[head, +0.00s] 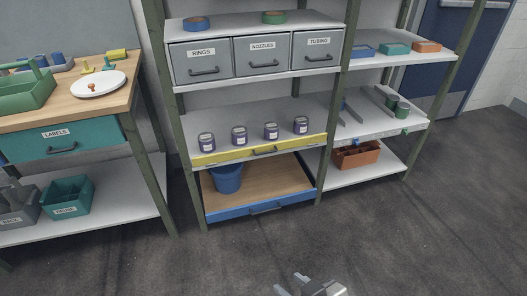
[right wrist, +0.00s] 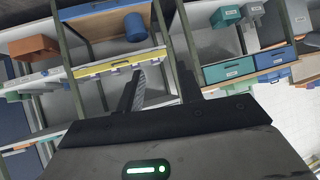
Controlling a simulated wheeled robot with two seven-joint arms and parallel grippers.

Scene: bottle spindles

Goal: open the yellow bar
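The yellow bar (head: 225,156) runs along the front edge of a middle shelf, with a small dark handle (head: 265,151) at its centre. It looks closed, and several dark jars with pale labels (head: 239,136) stand behind it. The bar also shows upside down in the right wrist view (right wrist: 100,68). My right gripper (head: 308,287) is at the bottom edge of the head view, low in front of the shelf and well apart from the bar. In the right wrist view its two fingers (right wrist: 160,75) are spread with nothing between them. My left gripper is not in view.
Above the jars are three grey drawers (head: 263,64). Below is a wooden tray with a blue front (head: 228,212) and a blue bucket (head: 227,180). A workbench with a teal drawer (head: 90,137) stands left, another shelf right. The floor in front (head: 400,240) is clear.

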